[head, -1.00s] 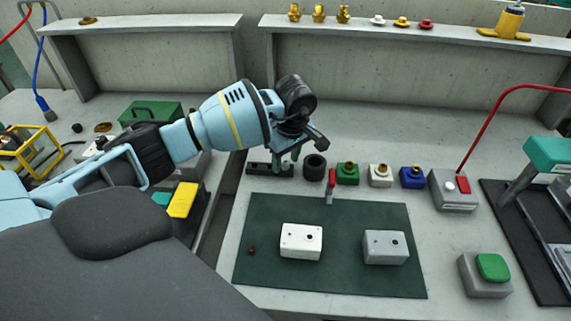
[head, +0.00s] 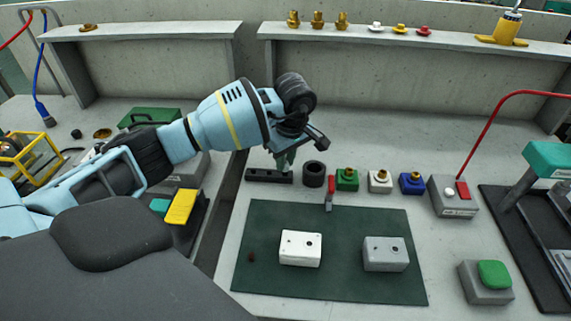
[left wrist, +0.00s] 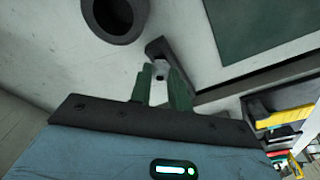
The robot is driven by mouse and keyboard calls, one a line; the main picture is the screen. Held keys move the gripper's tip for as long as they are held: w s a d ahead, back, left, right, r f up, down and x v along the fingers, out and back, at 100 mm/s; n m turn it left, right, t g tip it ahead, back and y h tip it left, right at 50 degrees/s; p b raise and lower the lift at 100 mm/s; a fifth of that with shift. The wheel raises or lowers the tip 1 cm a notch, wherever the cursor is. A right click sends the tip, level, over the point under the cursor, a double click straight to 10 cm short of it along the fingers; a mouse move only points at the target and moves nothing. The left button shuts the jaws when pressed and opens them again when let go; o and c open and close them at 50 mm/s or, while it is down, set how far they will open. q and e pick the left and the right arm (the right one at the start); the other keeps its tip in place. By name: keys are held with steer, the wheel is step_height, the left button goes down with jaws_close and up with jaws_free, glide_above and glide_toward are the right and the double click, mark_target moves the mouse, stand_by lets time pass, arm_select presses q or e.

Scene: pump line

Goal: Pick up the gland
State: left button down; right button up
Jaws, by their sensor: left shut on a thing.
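My left gripper (head: 284,166) is over the dark slotted block (head: 262,175) on the bench, with its green fingers pointing down. In the left wrist view the fingers (left wrist: 162,82) are shut on a small pale piece with a dark spot, which I take to be the gland (left wrist: 160,71). It sits at the dark block (left wrist: 156,48); I cannot tell whether it is still in a slot. In the head view the fingers hide the piece. My right gripper is not in view.
A black ring (head: 313,173) stands close right of the block. Green (head: 346,180), white (head: 379,182) and blue (head: 411,184) blocks follow. A red-handled tool (head: 330,190) stands by the green mat (head: 340,285), which bears a white box (head: 300,249) and a grey box (head: 385,254).

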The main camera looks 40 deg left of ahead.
arm_select(q)
steer(key=shift+r, duration=0.8)
steer(key=s+a, duration=0.2)
steer(key=s, duration=0.5)
steer(key=s+a+r+b, duration=0.1)
steer(key=s, duration=0.7)
steer(key=shift+s+a+r, duration=0.25)
steer(key=shift+s+a, duration=0.05)
steer(key=shift+a, duration=0.1)
